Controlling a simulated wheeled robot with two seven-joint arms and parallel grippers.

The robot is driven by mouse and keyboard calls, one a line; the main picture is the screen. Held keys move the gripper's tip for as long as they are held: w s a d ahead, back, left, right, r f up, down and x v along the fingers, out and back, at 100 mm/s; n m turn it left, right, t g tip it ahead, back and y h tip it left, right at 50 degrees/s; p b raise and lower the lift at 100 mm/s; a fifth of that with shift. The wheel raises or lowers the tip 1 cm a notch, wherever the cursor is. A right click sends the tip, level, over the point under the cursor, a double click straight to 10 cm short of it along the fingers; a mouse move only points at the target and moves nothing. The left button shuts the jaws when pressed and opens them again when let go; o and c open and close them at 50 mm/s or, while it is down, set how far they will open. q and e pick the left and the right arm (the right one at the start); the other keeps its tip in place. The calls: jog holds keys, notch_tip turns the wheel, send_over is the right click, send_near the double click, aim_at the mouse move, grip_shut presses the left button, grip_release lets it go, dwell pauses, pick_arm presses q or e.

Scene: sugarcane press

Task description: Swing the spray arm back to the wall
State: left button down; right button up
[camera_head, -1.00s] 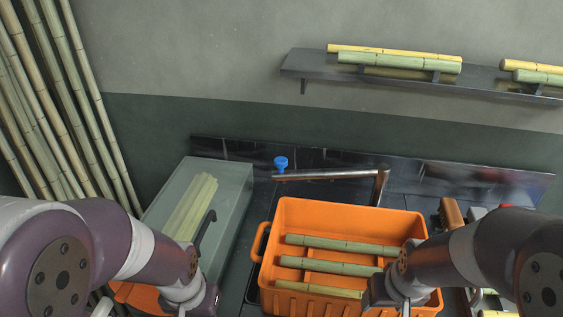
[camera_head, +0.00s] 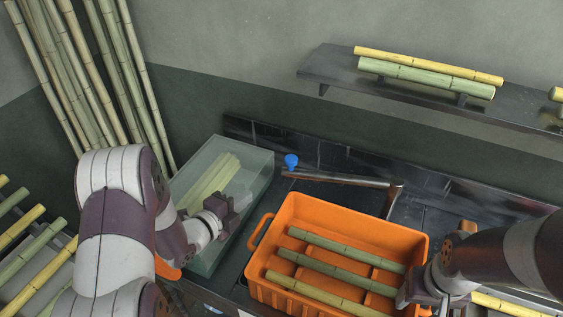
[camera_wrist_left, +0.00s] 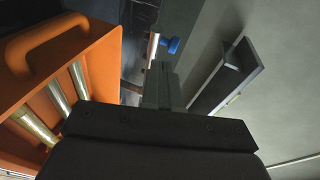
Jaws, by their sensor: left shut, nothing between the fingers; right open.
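The spray arm (camera_head: 340,180) is a metal pipe with a blue end (camera_head: 291,161). It stands behind the orange crate, running roughly along the dark backsplash from a post at its right. In the left wrist view, the blue end (camera_wrist_left: 172,46) and a short length of pipe (camera_wrist_left: 153,46) show just beyond the fingertips. My left gripper (camera_head: 240,192) is over the right edge of the glass tank, left of and nearer than the blue end. Its fingers (camera_wrist_left: 160,68) are shut and empty, apart from the pipe. My right gripper (camera_head: 418,299) is open by the crate's right front corner; its fingertips are partly hidden.
The orange crate (camera_head: 262,287) holds several cane pieces. The glass tank (camera_head: 262,163), with cane inside, stands left of it. A wall shelf (camera_head: 335,65) with cane is above right. Tall canes (camera_head: 105,70) lean at the left, and a cane rack (camera_head: 35,260) stands front left.

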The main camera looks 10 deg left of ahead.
pick_arm(q)
jog(key=r+m+h, duration=0.1)
jog(key=m, duration=0.1)
jog(key=t+p, duration=0.1)
jog(key=p, duration=0.3)
send_near(287, 163)
jog(key=x, duration=0.5)
jog(key=shift+w+d, duration=0.1)
jog(key=shift+w, duration=0.2)
jog(key=shift+w+d+f, duration=0.2)
jog(key=shift+w+d, duration=0.05)
jog(key=shift+w, duration=0.35)
